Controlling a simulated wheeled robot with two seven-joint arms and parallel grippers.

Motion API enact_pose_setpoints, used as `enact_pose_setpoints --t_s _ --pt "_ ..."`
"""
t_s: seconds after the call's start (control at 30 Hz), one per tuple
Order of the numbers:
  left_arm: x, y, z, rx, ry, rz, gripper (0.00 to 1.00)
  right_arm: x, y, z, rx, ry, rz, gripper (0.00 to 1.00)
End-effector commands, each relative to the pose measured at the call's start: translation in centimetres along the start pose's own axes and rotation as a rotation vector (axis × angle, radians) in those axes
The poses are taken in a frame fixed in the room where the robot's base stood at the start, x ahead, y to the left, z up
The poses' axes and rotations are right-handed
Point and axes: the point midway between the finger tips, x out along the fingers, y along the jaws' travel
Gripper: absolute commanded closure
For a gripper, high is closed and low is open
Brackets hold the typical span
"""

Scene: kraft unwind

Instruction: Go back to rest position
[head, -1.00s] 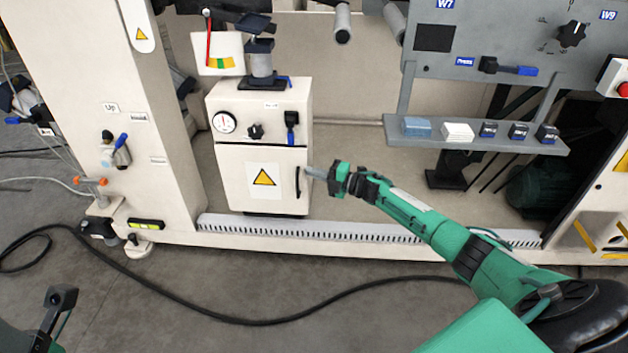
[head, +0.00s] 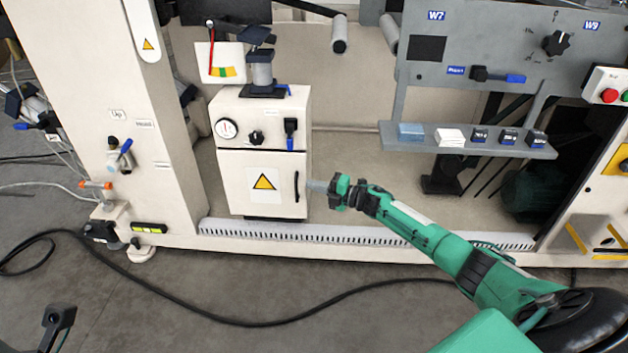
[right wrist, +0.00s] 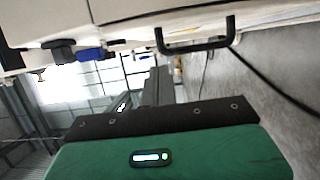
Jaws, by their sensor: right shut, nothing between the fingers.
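My right gripper (head: 316,186) is shut and empty. In the head view its tip is just right of the black handle (head: 297,186) on the white cabinet door (head: 240,195); whether they touch cannot be told. In the right wrist view the handle (right wrist: 195,46) shows beyond my green gripper body (right wrist: 180,152), apart from the grey fingers (right wrist: 158,88). My right arm reaches in from the lower right. A dark part of my left gripper (head: 60,316) shows at the lower left edge; its jaws cannot be made out.
The cabinet stands in a large machine frame, its door looking closed. A grey shelf (head: 545,152) with several small blocks is at the right. A slotted rail (head: 350,233) runs below. A black cable (head: 250,322) crosses the open grey floor in front.

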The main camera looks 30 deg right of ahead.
Motion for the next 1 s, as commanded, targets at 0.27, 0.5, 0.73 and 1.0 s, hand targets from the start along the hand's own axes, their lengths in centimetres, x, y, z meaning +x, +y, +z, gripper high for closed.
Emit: enact_pose_setpoints --t_s 0.27,0.5,0.73,1.0 --pt "-0.6 -0.5 0.3 0.017 -0.058 -0.005 0.14 -5.8 0.2 0.6 -0.001 -0.001 -0.005 1.00" --pt "-0.8 -0.5 0.4 0.015 -0.077 -0.012 0.14 -8.6 0.1 0.7 0.000 0.002 -0.003 1.00" --pt "-1.1 -0.5 0.5 0.014 -0.087 -0.013 0.14 -8.9 0.0 0.7 0.000 0.003 -0.002 1.00" --pt "-1.1 -0.5 0.6 0.013 -0.092 -0.013 0.14 -4.8 1.7 -7.9 0.128 0.121 0.124 1.00"
